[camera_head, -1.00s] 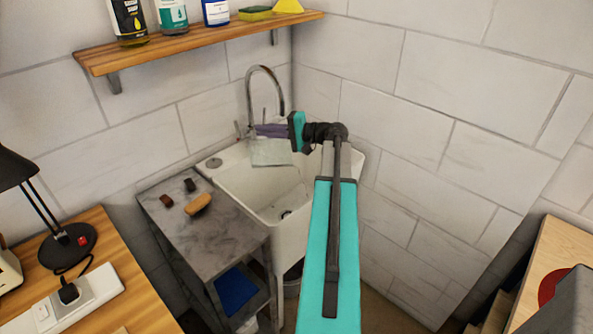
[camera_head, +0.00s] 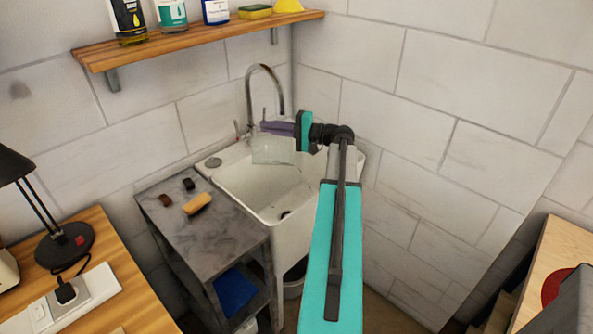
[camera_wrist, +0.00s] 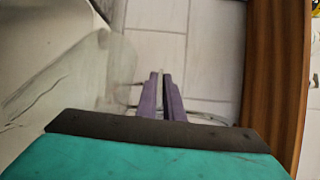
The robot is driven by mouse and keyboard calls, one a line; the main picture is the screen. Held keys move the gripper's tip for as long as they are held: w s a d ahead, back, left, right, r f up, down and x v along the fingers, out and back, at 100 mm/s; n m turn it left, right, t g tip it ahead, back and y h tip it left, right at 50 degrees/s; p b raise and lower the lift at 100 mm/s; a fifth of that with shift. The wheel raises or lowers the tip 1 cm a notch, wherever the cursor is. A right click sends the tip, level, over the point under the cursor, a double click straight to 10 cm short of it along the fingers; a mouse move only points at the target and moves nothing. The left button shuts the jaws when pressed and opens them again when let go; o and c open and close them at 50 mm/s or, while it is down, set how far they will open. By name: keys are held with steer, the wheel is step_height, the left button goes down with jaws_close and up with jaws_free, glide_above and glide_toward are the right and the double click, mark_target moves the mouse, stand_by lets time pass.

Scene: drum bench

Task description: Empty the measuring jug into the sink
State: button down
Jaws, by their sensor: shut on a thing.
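The measuring jug (camera_head: 272,152) is clear and see-through. It is held over the back of the white sink (camera_head: 240,184), just in front of the tap. My gripper (camera_head: 277,128) has purple fingers, shut on the jug near its upper side. In the wrist view my fingers (camera_wrist: 160,84) point ahead, with the clear jug (camera_wrist: 114,66) to their left. The jug's exact tilt and whether it holds liquid are hard to tell. The tap (camera_head: 265,72) arches behind it. The drain in the sink is visible.
A grey stone-topped stand (camera_head: 218,230) left of the sink holds a yellow-orange brush-like item (camera_head: 197,204) and two small dark pieces. A wooden shelf (camera_head: 200,40) with bottles runs above. The wall is close on the right.

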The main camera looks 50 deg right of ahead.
steer(key=shift+s+d+r, duration=0.1)
steer(key=shift+s+d, duration=0.1)
steer(key=shift+s+d+r+m+t+y+b, duration=0.2)
steer(key=shift+s+d+m+t+y+b, duration=0.15)
steer(key=shift+s+d+t+b, duration=0.55)
steer(key=s+d+m+t+b, duration=0.4)
steer(key=s+d+t+b, duration=0.2)
steer(key=s+d, duration=0.1)
steer(key=w+a+g+p, duration=0.1)
steer(key=w+a+r+n+g+p, duration=0.1)
steer(key=w+a+n+g+p, duration=0.1)
steer(key=a, duration=0.1)
steer(key=shift+w+r+y, duration=0.35)
steer(key=shift+w+r, duration=0.05)
steer(key=shift+w+a+f+n+g+p, duration=0.15)
steer(key=shift+w+f+n+g+p, duration=0.15)
steer(key=shift+g, duration=0.1)
steer(key=shift+s, duration=0.1)
